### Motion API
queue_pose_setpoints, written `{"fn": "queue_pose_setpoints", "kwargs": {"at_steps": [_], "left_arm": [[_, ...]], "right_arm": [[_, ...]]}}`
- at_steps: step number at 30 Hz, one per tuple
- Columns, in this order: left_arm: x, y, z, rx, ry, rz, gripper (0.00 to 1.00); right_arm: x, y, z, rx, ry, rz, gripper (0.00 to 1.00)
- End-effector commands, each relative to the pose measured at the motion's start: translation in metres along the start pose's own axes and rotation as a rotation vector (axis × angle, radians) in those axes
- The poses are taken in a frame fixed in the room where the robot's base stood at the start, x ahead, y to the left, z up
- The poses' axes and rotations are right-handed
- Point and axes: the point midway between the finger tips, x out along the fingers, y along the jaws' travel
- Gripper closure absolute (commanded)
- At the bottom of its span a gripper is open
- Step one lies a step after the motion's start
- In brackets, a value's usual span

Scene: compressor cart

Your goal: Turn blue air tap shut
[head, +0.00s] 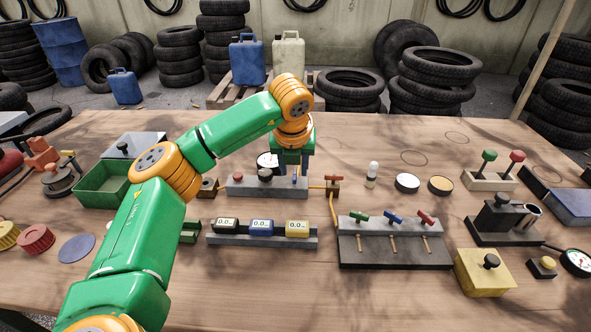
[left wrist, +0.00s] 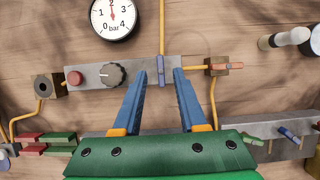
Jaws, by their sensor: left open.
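A small blue lever (head: 294,175) stands on the right part of a grey control block (head: 240,188). In the left wrist view the lever (left wrist: 161,68) lies in line with a yellow pipe (left wrist: 162,30). My left gripper (head: 293,168) points down over it, open, with one blue finger on each side; contact cannot be told. A second blue tap (head: 393,217) sits between a green tap (head: 358,216) and a red tap (head: 426,217) on a grey manifold (head: 395,257); its handle is slanted. My right gripper is not in view.
A pressure gauge (left wrist: 113,16) is behind the control block, which also bears a red button (left wrist: 74,78) and a dark knob (left wrist: 113,75). A brown block with an orange handle (head: 332,184) stands close on the right. Digital displays (head: 261,227) stand in front.

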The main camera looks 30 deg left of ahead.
Motion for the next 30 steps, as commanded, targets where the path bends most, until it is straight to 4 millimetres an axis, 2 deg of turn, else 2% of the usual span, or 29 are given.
{"fn": "queue_pose_setpoints", "kwargs": {"at_steps": [3, 10, 12, 15, 30], "left_arm": [[0.0106, -0.0003, -0.0004, 0.001, 0.001, -0.001, 0.59], [0.0124, -0.0009, -0.0004, 0.003, 0.000, -0.003, 0.59], [0.0124, -0.0010, -0.0005, 0.003, 0.000, -0.003, 0.78], [0.0123, -0.0011, -0.0005, 0.003, 0.000, -0.004, 1.00], [0.0123, -0.0001, -0.0003, 0.066, 0.000, -0.030, 1.00]], "right_arm": [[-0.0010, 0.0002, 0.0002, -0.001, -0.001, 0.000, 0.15], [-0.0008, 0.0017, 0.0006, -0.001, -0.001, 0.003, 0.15], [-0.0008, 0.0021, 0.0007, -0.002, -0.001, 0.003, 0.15], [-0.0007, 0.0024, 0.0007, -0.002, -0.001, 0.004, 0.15], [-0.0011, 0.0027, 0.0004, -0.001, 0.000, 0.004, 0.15]]}}
